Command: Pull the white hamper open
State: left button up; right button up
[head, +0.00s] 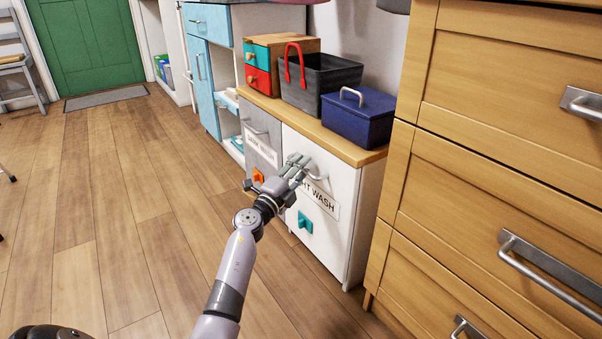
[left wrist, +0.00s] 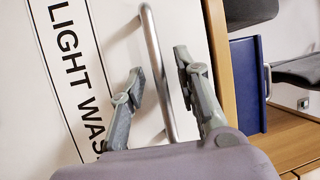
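The white hamper (head: 345,232) stands under the wooden counter, its front labelled with text ending "HT WASH"; the left wrist view shows "LIGHT WAS" on its front (left wrist: 40,110). Its front looks flush with the grey one beside it. My left gripper (head: 302,163) is at the top of this front and partly covers the label and handle. In the left wrist view, the metal bar handle (left wrist: 153,40) runs between the two parted fingers of the left gripper (left wrist: 160,62), with gaps visible beside it. Whether a finger touches it cannot be told. My right gripper is not in view.
A grey hamper (head: 262,130) is on the left. A teal handle-like piece (head: 305,222) is low on the white front. The counter holds a dark basket (head: 335,75) and a blue box (head: 358,118). Wooden drawers (head: 500,170) stand close on the right. The floor (head: 150,200) in front is clear.

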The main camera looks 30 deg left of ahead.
pick_arm(q)
jog(key=shift+w, duration=0.2)
jog(key=shift+r, duration=0.1)
grip_shut()
dwell(0.7)
